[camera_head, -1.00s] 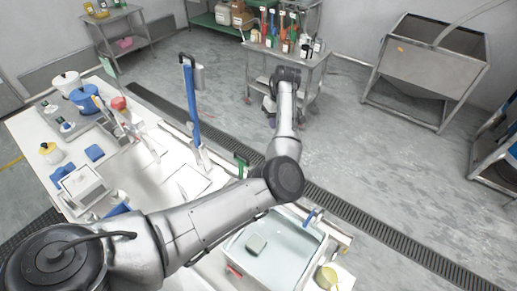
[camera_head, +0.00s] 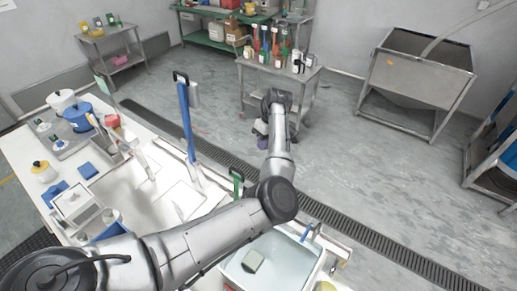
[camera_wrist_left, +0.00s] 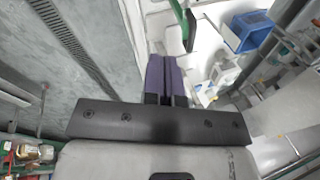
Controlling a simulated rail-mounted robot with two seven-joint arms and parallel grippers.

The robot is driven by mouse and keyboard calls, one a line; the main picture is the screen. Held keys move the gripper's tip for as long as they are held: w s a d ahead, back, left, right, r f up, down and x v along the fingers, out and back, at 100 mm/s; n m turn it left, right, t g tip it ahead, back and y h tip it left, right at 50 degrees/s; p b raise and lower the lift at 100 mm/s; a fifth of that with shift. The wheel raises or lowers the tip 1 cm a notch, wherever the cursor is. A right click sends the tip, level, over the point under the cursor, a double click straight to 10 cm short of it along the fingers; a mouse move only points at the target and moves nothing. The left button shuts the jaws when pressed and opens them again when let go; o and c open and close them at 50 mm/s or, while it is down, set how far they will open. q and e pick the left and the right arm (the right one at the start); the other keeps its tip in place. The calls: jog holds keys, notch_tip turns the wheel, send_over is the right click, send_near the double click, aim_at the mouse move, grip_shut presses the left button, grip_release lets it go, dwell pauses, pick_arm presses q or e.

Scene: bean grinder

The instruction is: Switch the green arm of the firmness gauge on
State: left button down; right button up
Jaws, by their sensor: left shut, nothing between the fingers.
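A green upright part (camera_head: 237,180), which looks like the green arm of the firmness gauge, stands at the table's far edge, just left of my left elbow. My left gripper (camera_head: 263,144) has purple fingers and hangs past the table edge over the floor, near the cart. In the left wrist view its fingers (camera_wrist_left: 165,62) are together and empty, apart from the green bar. The gauge's base is mostly hidden by my arm. My right gripper is out of view.
A tall blue post (camera_head: 187,120) rises from the table left of the green part. A metal cart (camera_head: 278,76) with bottles stands behind my gripper. A pale tray (camera_head: 285,262) lies near right.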

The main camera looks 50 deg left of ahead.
pick_arm(q)
jog(key=s+f+p, duration=0.2)
jog(key=s+f, duration=0.4)
jog(key=f, duration=0.2)
jog(key=shift+s+a+f+p, duration=0.15)
jog(key=shift+s+f+p, duration=0.05)
jog(key=shift+s+p, duration=0.15)
jog(key=shift+w+r, duration=0.1)
